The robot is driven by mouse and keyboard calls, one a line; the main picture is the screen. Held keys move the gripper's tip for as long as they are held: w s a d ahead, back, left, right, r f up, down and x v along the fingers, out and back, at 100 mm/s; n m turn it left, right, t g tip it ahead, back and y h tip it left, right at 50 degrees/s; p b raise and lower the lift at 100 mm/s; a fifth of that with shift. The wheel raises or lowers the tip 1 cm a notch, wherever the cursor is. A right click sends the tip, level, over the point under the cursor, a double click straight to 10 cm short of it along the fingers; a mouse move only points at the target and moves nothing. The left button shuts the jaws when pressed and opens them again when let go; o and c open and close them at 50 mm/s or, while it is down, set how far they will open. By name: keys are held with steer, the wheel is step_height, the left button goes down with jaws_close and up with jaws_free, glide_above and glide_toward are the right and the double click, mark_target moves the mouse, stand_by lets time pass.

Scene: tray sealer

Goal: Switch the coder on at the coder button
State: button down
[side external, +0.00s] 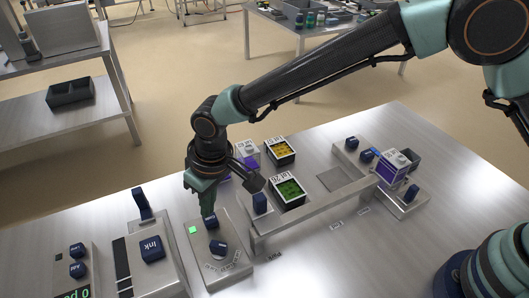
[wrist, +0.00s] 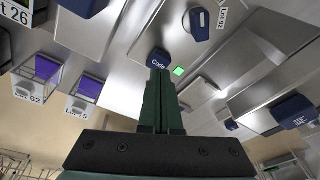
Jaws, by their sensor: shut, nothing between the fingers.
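The blue coder button (side external: 210,223), lettered "Code", stands on a grey panel (side external: 235,268). In the wrist view the button (wrist: 159,60) shows just beyond my fingertips. My gripper (side external: 208,212) is shut and empty, pointing down at the button from above. In the wrist view its two dark green fingers (wrist: 162,78) lie together, their tips over the button's near edge. I cannot tell whether they touch it. A small square lamp (side external: 193,230) beside the button glows green; it also shows in the wrist view (wrist: 178,71).
A blue knob (side external: 218,246) sits close to the button on the same panel. An ink unit (side external: 152,248) with a blue block stands to the left. A blue-capped post (side external: 260,203) and trays with green (side external: 289,190) and yellow (side external: 280,150) contents stand to the right.

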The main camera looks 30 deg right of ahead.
step_height(320, 180, up, 12)
stand_by(1.1)
steer(key=d+r+m+t, duration=0.15)
steer(key=d+r, duration=0.25)
steer(key=d, duration=0.7)
steer(key=d+r+m+t, duration=0.15)
steer(key=d+r, duration=0.35)
steer(key=d, duration=0.6)
steer(key=s+d+f+m, duration=0.1)
steer(key=s+d, duration=0.3)
steer(key=d, duration=0.4)
steer(key=s+d+f+m+t+h, duration=0.1)
steer(key=s+d+m, duration=0.1)
steer(key=s+d, duration=0.3)
steer(key=d, duration=0.3)
steer(key=shift+s+f+h, duration=0.2)
steer(key=shift+s+h, duration=0.05)
steer(key=shift+h, duration=0.05)
